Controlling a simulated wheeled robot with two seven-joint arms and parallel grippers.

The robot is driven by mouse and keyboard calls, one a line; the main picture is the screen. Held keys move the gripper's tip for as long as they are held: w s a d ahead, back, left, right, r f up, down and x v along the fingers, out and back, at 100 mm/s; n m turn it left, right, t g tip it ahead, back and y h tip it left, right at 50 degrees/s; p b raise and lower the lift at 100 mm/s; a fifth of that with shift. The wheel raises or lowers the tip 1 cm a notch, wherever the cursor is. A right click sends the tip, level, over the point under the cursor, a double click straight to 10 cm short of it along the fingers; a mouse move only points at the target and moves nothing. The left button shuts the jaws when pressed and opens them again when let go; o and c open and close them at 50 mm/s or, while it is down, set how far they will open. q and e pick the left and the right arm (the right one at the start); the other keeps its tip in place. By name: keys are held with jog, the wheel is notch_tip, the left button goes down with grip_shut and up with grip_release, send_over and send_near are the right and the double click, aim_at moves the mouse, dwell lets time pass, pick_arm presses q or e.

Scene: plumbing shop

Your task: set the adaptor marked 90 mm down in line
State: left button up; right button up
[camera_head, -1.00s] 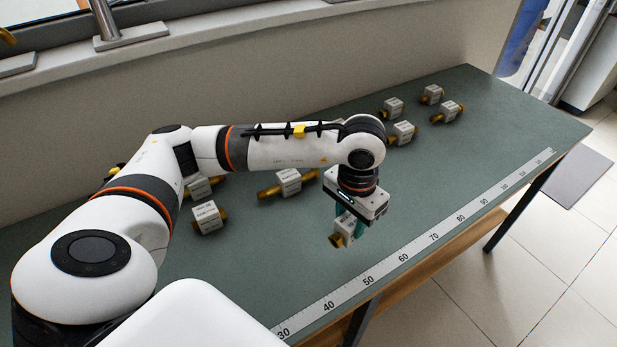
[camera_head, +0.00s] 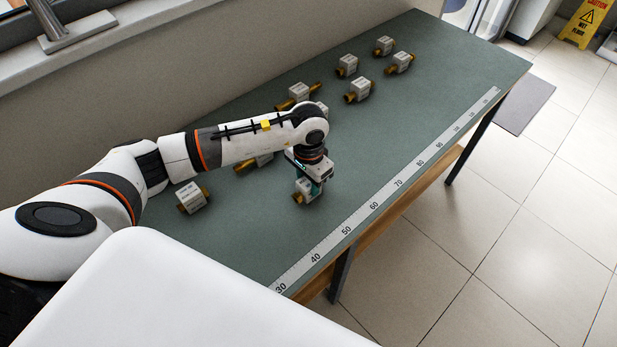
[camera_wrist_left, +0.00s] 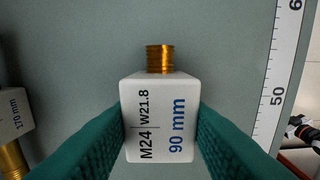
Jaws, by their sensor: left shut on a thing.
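The adaptor marked 90 mm is a white block with a brass threaded end. In the left wrist view, the adaptor (camera_wrist_left: 160,120) shows "M24 W21.8" and "90 mm", with its brass end pointing up the picture. My left gripper (camera_head: 311,190) is shut on it, the teal fingers on both sides of the block. In the head view the held adaptor (camera_head: 301,187) is partly hidden by the gripper, over the green table top (camera_head: 420,110) behind the ruler strip (camera_head: 372,207). I cannot tell whether it touches the table. My right gripper is not in view.
Several similar adaptors stand behind, including one at the left (camera_head: 191,197) and one farther right (camera_head: 360,89). One marked 170 mm (camera_wrist_left: 12,115) lies left in the wrist view. The table is clear between the gripper and the ruler, and along the ruler to the right.

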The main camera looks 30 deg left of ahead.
aim_at(308, 181)
pick_arm(q)
jog(key=shift+f, duration=0.1)
jog(key=shift+f+b, duration=0.25)
jog(key=shift+b, duration=0.2)
jog(key=o, duration=1)
jog(key=shift+r, duration=0.1)
jog(key=shift+o, duration=0.2)
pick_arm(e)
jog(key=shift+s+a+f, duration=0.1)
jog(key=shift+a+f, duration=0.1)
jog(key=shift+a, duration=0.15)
pick_arm(q)
jog(key=shift+r+p, duration=0.25)
jog(key=shift+p, duration=0.15)
jog(key=shift+w+r, duration=0.1)
jog(key=shift+r, duration=0.25)
notch_tip(308, 181, up, 11)
jog(key=b, duration=0.3)
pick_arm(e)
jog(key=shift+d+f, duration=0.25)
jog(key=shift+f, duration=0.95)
